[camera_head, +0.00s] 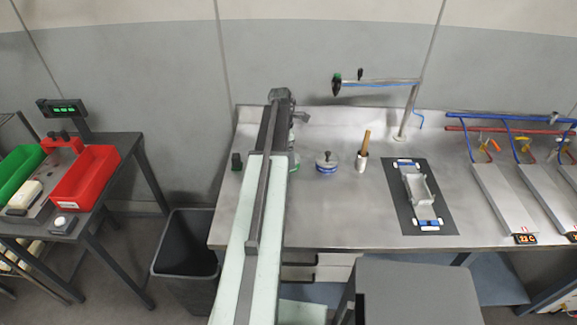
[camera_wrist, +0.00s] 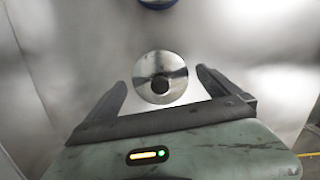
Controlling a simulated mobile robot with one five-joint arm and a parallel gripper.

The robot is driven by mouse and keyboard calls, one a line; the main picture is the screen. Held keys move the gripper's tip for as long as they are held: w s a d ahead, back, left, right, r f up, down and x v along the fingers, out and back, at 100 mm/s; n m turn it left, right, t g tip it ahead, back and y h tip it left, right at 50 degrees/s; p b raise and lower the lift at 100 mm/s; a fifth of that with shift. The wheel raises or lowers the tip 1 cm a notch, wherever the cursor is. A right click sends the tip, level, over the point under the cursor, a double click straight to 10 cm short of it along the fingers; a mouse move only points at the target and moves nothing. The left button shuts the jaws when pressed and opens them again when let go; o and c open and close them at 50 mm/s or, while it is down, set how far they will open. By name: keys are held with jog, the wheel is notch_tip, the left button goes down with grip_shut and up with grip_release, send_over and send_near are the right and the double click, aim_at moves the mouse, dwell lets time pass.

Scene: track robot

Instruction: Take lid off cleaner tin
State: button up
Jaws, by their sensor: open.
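In the wrist view a round shiny lid (camera_wrist: 147,73) with a dark knob (camera_wrist: 161,85) sits between the fingers of my gripper (camera_wrist: 162,82). The fingers are apart, with a gap on each side of the lid. In the head view a tin with a green band (camera_head: 295,168) shows just right of my arm, mostly hidden by it; this seems to be the tin under my gripper. A similar blue-banded tin (camera_head: 327,168) with a dark knob stands to its right, and its blue edge shows at the top of the wrist view (camera_wrist: 157,4). No label is readable.
A white cup with a wooden handle (camera_head: 362,163) stands right of the blue-banded tin. A dark mat (camera_head: 438,200) with a metal part lies farther right. The bench (camera_head: 335,215) is clear in front.

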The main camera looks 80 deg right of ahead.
jog(key=c, duration=1.3)
jog(key=shift+p, duration=0.3)
jog(key=shift+r+p, duration=0.55)
jog(key=shift+r, duration=0.1)
notch_tip(320, 180, up, 3)
jog(key=p, duration=0.3)
jog(key=shift+r, duration=0.1)
jog(key=s+a, duration=0.3)
jog(key=a, duration=0.4)
jog(key=s+a, duration=0.2)
jog(key=a, duration=0.6)
jog(key=shift+s, duration=0.4)
